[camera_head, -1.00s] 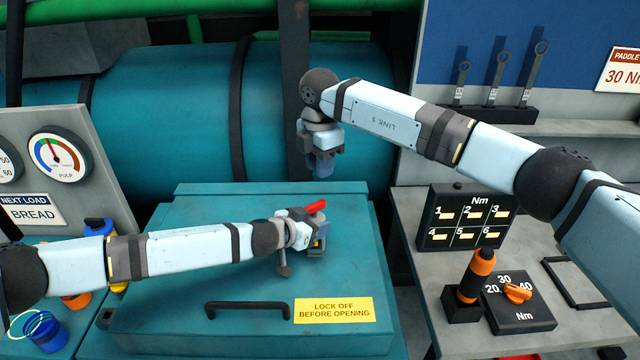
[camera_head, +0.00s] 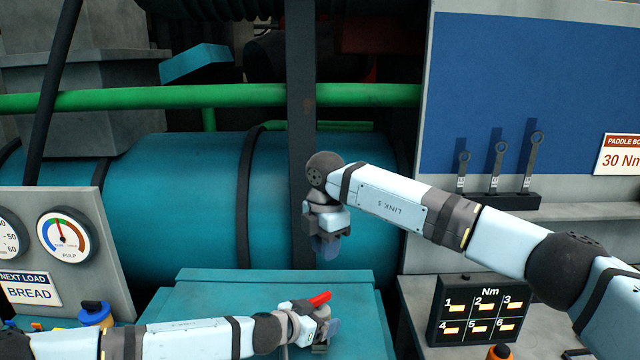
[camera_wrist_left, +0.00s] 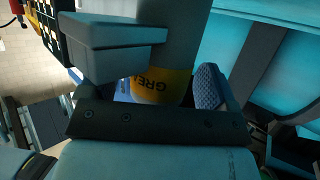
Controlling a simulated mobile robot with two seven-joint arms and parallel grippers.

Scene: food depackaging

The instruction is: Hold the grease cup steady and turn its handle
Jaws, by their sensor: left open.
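The grease cup (camera_wrist_left: 155,88) shows in the left wrist view as a body with a yellow label, its lettering partly hidden. My left gripper (camera_wrist_left: 165,85) is open, with its fingers on either side of the cup. In the head view my left gripper (camera_head: 322,335) is low in the picture, over the teal lid. A red handle (camera_head: 319,298) sticks up beside it; the cup is mostly hidden there. My right gripper (camera_head: 327,246) hangs pointing down, above and apart from the red handle. Its finger opening cannot be made out.
The teal lid (camera_head: 230,285) lies under both grippers. A teal tank (camera_head: 180,185) and a dark upright post (camera_head: 301,120) stand behind. A gauge panel (camera_head: 95,270) is at left; a numbered Nm box (camera_head: 478,310) and hanging wrenches (camera_head: 497,165) are at right.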

